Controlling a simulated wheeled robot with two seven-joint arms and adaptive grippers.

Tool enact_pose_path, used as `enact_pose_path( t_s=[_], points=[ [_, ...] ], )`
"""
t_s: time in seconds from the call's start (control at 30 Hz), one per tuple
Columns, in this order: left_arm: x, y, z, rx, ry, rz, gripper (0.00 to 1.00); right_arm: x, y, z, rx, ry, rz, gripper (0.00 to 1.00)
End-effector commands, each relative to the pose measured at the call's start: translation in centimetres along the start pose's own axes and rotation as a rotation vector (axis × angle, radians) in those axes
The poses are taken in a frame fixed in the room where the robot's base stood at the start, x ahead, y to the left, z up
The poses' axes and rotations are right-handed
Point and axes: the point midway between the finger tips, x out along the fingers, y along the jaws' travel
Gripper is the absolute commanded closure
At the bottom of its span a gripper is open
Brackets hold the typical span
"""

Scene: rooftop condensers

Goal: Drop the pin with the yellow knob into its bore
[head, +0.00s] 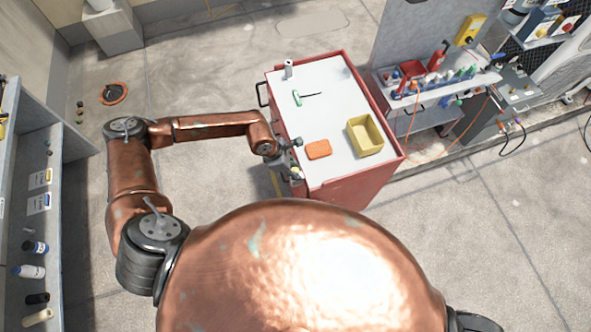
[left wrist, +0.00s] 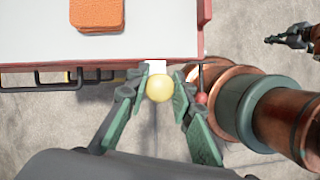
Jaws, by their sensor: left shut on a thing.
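The pin's yellow knob (left wrist: 159,88) sits between the fingers of my left gripper (left wrist: 160,92) in the left wrist view. The gripper is shut on it, beside the near edge of the red cart. The pin's shaft is hidden beneath the knob. A small white block (left wrist: 155,66) shows just beyond the knob at the cart's edge; I cannot tell whether it has the bore, and no bore opening shows. In the head view my left gripper (head: 294,160) is at the cart's left side. A dark gripper-like part (left wrist: 288,38) at the upper right is probably my right gripper; its jaws are unclear.
The red cart (head: 350,193) has a white top with an orange block (head: 318,149), a yellow bin (head: 364,135), a green-handled tool (head: 297,98) and a grey cylinder (head: 288,68). A red knob (left wrist: 201,98) is close beside the right finger. A workbench (head: 440,88) stands beyond the cart.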

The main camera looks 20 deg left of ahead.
Motion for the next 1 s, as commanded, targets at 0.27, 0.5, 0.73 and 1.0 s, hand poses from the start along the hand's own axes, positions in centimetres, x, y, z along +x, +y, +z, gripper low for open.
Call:
enact_pose_path(
  t_s=[0.27, 0.5, 0.73, 1.0],
  points=[
    [0.33, 0.01, -0.11, 0.000, 0.000, 0.000, 1.00, 0.32, -0.36, -0.02, 0.001, 0.000, -0.004, 1.00],
    [0.31, 0.01, -0.10, 0.000, 0.000, 0.000, 0.72, 0.31, -0.43, -0.04, 0.002, 0.001, -0.004, 1.00],
    [0.31, 0.01, -0.10, 0.000, 0.000, 0.000, 0.58, 0.31, -0.41, -0.04, 0.002, 0.001, -0.004, 1.00],
    [0.14, 0.02, -0.12, 0.000, 0.000, 0.000, 0.58, 0.28, 0.20, 0.06, -0.002, -0.001, 0.002, 1.00]
  ],
)
